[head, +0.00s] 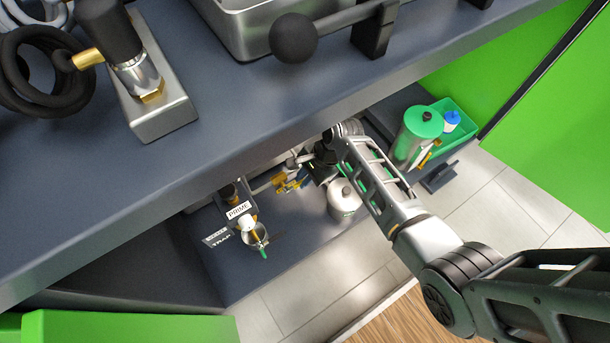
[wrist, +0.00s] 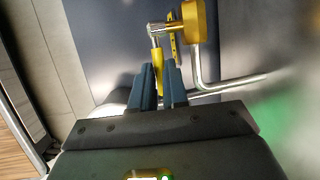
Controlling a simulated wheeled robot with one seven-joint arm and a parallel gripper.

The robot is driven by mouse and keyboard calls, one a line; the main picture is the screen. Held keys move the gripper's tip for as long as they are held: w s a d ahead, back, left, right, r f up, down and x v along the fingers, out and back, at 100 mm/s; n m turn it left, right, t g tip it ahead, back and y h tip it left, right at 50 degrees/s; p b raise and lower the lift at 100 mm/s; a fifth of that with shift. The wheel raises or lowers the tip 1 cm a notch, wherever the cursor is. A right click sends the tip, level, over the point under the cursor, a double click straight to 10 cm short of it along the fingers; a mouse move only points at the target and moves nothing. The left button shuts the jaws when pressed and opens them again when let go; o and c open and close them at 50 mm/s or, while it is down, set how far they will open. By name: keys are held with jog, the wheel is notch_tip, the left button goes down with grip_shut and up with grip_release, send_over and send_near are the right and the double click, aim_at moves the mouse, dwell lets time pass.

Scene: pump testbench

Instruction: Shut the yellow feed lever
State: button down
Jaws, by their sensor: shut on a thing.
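The yellow feed lever (wrist: 159,54) shows in the wrist view as a slim yellow bar hanging from a silver stem beside a yellow valve body (wrist: 198,22). My gripper (wrist: 160,70) has its two blue fingers on either side of the lever's lower end and is shut on it.
The bench top (head: 230,95) overhangs the low shelf. A white canister (head: 341,201) stands close to my arm. A green-topped cylinder (head: 413,138) stands in a green tray (head: 466,128) to the right. A fitting with a PRIME label (head: 239,210) is to the left. A bent metal pipe (wrist: 225,88) runs beside the fingers.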

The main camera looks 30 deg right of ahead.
jog(key=r+h+p, duration=0.1)
jog(key=p, duration=0.1)
jog(key=a+h+p, duration=0.1)
jog(key=p, duration=0.1)
jog(key=shift+r, duration=0.35)
jog(key=shift+a+r+n+h+p, duration=0.15)
jog(key=shift+a+h+p, duration=0.1)
jog(key=shift+h+p, duration=0.5)
jog(key=shift+a+r+n+h+p, duration=0.15)
jog(key=shift+a+h+p, duration=0.2)
jog(key=shift+h, duration=0.6)
jog(key=shift+d+f, duration=0.1)
jog(key=c, duration=1.1)
grip_release()
jog(key=p+v, duration=0.3)
jog(key=v, duration=0.5)
jog(key=shift+f, duration=0.1)
